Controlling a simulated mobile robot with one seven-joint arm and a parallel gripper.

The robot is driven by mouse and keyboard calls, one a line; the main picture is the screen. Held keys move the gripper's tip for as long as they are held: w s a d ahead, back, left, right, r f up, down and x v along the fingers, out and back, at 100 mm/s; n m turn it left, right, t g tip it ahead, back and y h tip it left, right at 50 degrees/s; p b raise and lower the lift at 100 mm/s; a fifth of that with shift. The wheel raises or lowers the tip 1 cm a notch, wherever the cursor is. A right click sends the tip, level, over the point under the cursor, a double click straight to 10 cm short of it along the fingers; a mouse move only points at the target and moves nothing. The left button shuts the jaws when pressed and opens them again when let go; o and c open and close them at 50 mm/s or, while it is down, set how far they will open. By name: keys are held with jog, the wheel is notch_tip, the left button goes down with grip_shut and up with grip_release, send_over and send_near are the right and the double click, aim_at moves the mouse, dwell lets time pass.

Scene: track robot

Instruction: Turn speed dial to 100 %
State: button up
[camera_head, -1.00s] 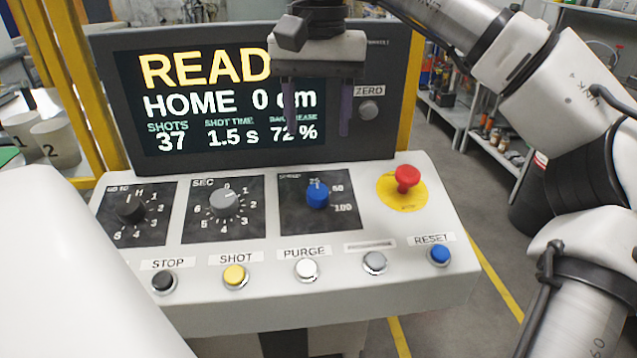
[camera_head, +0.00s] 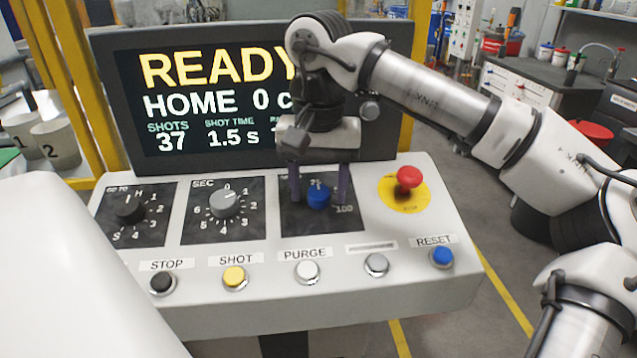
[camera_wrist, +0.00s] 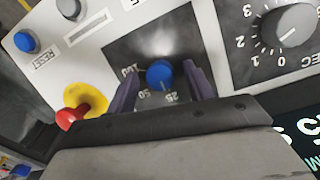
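The blue speed dial (camera_head: 318,196) sits on a dark square plate (camera_head: 343,222) on the sloped console. The marks 75 or 25 at its top and 100 at its lower right show in the head view. In the wrist view the blue dial (camera_wrist: 160,74) lies between the two fingers, with its light pointer line toward the 25 mark. My gripper (camera_head: 319,196) is open, with one purple finger on each side of the dial. In the wrist view the gripper (camera_wrist: 160,88) shows gaps between fingers and dial.
A red emergency knob (camera_head: 409,179) on a yellow disc stands right of the dial. A grey dial (camera_head: 224,203) is to its left. Several push buttons, including the white PURGE button (camera_head: 307,271), line the front. The screen (camera_head: 200,100) rises behind.

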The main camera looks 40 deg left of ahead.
jog(key=c, duration=0.9)
